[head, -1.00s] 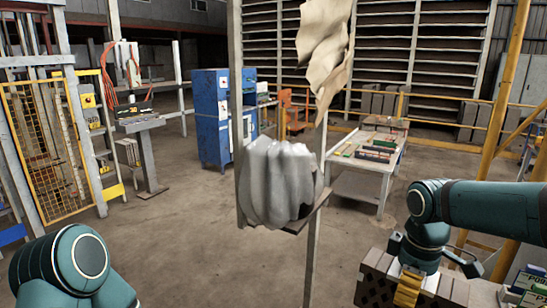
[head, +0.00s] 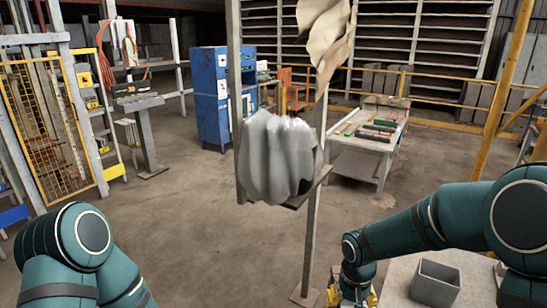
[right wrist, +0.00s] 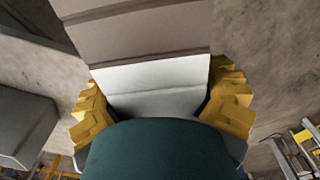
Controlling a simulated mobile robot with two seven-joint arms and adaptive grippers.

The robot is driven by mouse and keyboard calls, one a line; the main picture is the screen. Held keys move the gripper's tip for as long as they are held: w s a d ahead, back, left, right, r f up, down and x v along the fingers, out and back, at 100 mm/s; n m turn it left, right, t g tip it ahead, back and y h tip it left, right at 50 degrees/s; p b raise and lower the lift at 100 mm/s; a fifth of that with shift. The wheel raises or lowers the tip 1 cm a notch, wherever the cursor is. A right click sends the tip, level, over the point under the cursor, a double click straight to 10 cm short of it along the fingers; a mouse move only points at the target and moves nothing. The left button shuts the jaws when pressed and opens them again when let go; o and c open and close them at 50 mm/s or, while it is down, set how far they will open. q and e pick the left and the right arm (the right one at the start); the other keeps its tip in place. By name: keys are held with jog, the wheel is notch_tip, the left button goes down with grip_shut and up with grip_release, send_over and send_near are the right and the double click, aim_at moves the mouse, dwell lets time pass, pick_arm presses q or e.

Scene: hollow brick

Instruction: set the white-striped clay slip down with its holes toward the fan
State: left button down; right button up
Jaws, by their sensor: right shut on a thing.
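My right gripper (head: 352,294) is at the bottom edge of the head view, pointing down, with its yellow fingers partly cut off. In the right wrist view its yellow fingers (right wrist: 162,104) are shut on the two sides of the clay slip (right wrist: 140,35), a grey-brown block with a broad white stripe (right wrist: 155,80). My wrist covers its near part, and its holes do not show. The slip cannot be made out in the head view. I cannot make out a fan. Only my left arm shows at lower left; its gripper is out of view.
A grey open-topped box (head: 435,284) stands on a pale surface (head: 400,275) right of my right gripper; a grey block (right wrist: 22,125) shows left in the wrist view. A post with draped grey cloth (head: 280,155) stands ahead. A worktable (head: 350,150) is farther back.

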jog(key=shift+f+b, duration=1.2)
jog(key=shift+f, duration=0.4)
jog(key=s+f, duration=0.4)
jog(key=f, duration=0.1)
jog(key=shift+s+f, duration=0.2)
jog(key=shift+f, duration=0.05)
jog(key=shift+w, duration=0.15)
